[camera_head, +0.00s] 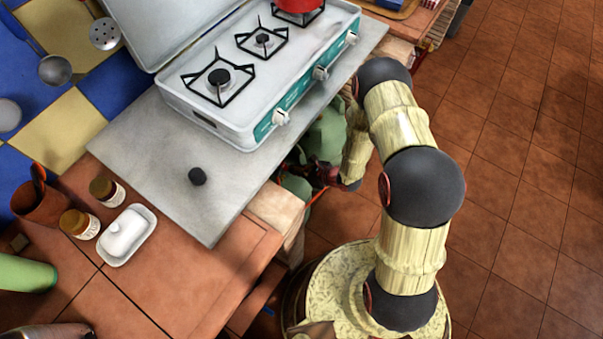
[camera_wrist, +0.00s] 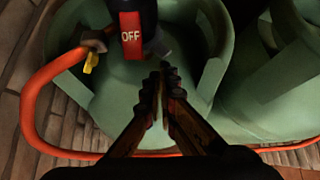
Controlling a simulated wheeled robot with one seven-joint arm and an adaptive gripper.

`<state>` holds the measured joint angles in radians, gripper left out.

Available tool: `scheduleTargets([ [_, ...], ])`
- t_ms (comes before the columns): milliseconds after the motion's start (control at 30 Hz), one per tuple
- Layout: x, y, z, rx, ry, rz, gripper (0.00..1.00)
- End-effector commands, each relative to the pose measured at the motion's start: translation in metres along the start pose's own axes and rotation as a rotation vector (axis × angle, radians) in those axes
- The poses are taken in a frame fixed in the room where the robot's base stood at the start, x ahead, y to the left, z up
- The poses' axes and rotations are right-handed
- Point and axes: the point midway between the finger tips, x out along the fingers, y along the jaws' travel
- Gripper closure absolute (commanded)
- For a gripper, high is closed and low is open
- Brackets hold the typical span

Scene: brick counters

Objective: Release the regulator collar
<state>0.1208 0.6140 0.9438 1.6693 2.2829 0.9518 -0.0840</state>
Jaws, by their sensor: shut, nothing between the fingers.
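The black regulator (camera_wrist: 148,12) sits at the top of the wrist view, over a green gas cylinder (camera_wrist: 105,95). A red tab marked OFF (camera_wrist: 131,36) hangs on its front. The collar cannot be told clearly from the regulator's dark body. My gripper (camera_wrist: 165,72) is shut and empty, its fingertips just below and right of the regulator, with no clear grip on it. An orange hose (camera_wrist: 35,100) with a metal clamp and yellow tag (camera_wrist: 91,62) loops around at the left. In the head view, the green cylinder (camera_head: 326,135) shows beside the counter, partly behind my arm.
A second green cylinder (camera_wrist: 275,85) stands close on the right in the wrist view. The grey counter slab (camera_head: 150,150) carries a camping stove (camera_head: 240,115) and a black knob (camera_head: 197,176). The tiled floor (camera_head: 520,180) to the right is clear.

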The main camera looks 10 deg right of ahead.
Motion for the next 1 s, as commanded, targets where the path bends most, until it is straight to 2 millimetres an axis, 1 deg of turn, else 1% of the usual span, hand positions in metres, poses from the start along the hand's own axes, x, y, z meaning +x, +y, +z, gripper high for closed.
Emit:
scheduleTargets([
  [100, 0.006, 0.001, -0.001, -0.001, 0.001, 0.002, 1.0],
  [433, 0.007, 0.001, 0.0, 0.0, 0.001, 0.001, 1.0],
  [533, 0.004, 0.0, 0.004, -0.001, 0.0, 0.001, 1.0],
  [733, -0.008, 0.0, 0.019, -0.001, 0.0, 0.0, 1.0],
  [1000, -0.007, 0.0, 0.018, -0.001, -0.001, 0.0, 1.0],
])
